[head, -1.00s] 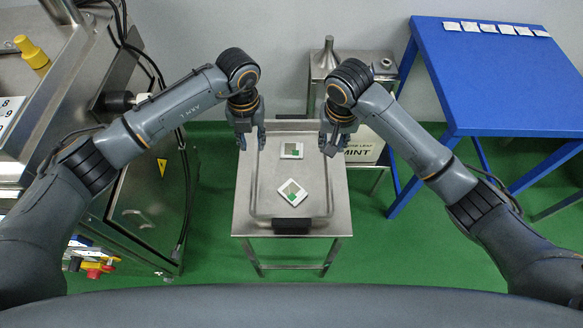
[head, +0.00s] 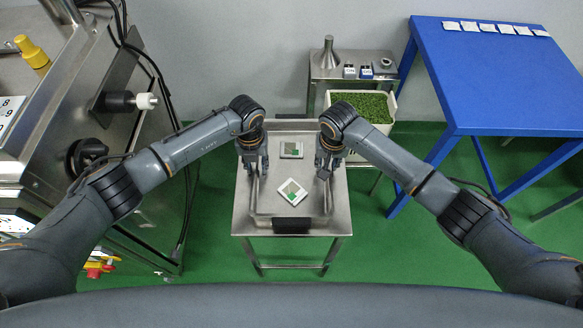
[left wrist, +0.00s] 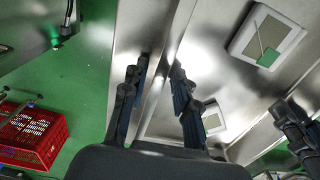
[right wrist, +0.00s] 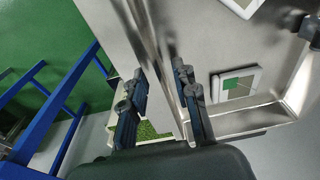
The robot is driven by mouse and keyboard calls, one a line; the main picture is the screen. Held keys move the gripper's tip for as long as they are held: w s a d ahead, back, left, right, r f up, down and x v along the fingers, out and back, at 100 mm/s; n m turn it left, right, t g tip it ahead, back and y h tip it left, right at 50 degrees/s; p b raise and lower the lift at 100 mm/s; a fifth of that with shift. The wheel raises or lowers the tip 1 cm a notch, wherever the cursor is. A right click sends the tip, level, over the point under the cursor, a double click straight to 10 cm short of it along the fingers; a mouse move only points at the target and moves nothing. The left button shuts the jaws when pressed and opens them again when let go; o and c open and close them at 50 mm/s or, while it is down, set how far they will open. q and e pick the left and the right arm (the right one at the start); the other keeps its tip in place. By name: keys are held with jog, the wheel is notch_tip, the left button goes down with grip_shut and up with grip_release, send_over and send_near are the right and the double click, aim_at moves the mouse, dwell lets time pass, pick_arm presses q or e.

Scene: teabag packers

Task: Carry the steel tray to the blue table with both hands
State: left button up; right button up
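The steel tray (head: 265,184) lies on a small steel table (head: 241,214) in the middle of the head view. Two white packets with green tags lie in it, one at the back (head: 291,149) and one nearer the front (head: 291,192). My left gripper (head: 253,168) is at the tray's left side; in the left wrist view its fingers (left wrist: 159,70) are apart on either side of the tray wall. My right gripper (head: 326,168) is at the right side; in the right wrist view its open fingers (right wrist: 159,72) straddle that wall. The blue table (head: 495,85) stands at the right.
Several white packets (head: 495,28) lie along the blue table's back edge; its front is clear. A bin of green leaves (head: 366,106) and a steel stand with a funnel (head: 328,55) are behind the tray. A steel machine (head: 125,110) stands left. A red crate (left wrist: 35,135) is on the floor.

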pick_arm(q)
grip_shut()
pick_arm(e)
grip_shut()
pick_arm(q)
jog(key=shift+r, duration=0.15)
pick_arm(e)
jog(key=shift+r, duration=0.2)
